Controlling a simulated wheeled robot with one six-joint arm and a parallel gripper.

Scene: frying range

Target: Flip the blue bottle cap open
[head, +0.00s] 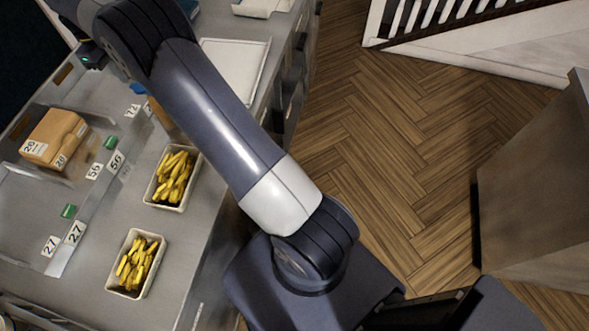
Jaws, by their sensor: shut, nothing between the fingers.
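A small blue item (138,88) shows on the steel counter just left of my arm. It is too small, and too close to the arm's edge, to tell whether it is the bottle cap or whether it is open. No bottle can be made out clearly. My arm reaches from the lower middle up to the top left corner. A dark part of its far end with a small green light shows there, but the fingers are not in view.
Two trays of yellow, banana-like food (148,204) (112,290) stand on the counter (95,225). A cardboard box (54,137) sits at the left among number cards. A white board (262,62) lies at the back. Wooden floor (410,130) is open to the right.

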